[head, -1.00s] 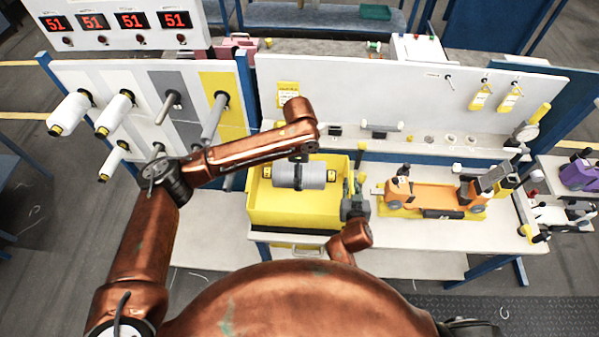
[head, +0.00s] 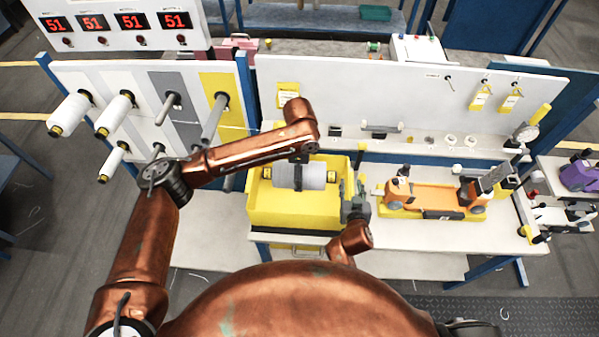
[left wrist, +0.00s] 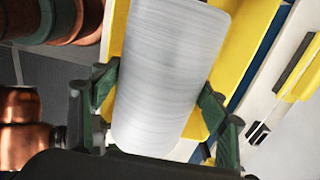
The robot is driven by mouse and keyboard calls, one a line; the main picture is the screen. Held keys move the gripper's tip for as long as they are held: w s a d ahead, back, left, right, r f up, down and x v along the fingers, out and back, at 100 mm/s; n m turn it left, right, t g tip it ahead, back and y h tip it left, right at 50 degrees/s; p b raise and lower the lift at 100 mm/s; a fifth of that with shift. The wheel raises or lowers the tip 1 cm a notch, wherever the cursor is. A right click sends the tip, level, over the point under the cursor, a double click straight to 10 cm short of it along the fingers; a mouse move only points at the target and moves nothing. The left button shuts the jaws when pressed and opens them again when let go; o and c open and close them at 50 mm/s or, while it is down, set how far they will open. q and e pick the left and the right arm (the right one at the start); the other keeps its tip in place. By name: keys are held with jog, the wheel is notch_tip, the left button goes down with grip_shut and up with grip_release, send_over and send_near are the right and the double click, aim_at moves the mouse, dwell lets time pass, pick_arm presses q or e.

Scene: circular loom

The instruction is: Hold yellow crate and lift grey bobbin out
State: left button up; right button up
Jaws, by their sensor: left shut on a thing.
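The yellow crate (head: 285,217) stands on the bench in the middle of the head view. The grey bobbin (head: 314,178) lies crosswise at its back, and it fills the middle of the left wrist view (left wrist: 170,65). My left gripper (head: 299,181) reaches down from above and is shut on the bobbin, with one dark finger on each side of it in the left wrist view (left wrist: 153,90). I cannot tell whether the bobbin is clear of the crate. My right gripper (head: 353,194) is at the crate's right wall; its grip on the wall is unclear.
An orange toy-like vehicle (head: 430,197) sits on a yellow base right of the crate. A panel with white spools (head: 70,113) and bare pegs stands at the left. A white backboard (head: 400,95) rises behind the bench.

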jog(key=v, duration=1.1)
jog(key=shift+s, duration=0.2)
jog(key=shift+r, duration=0.1)
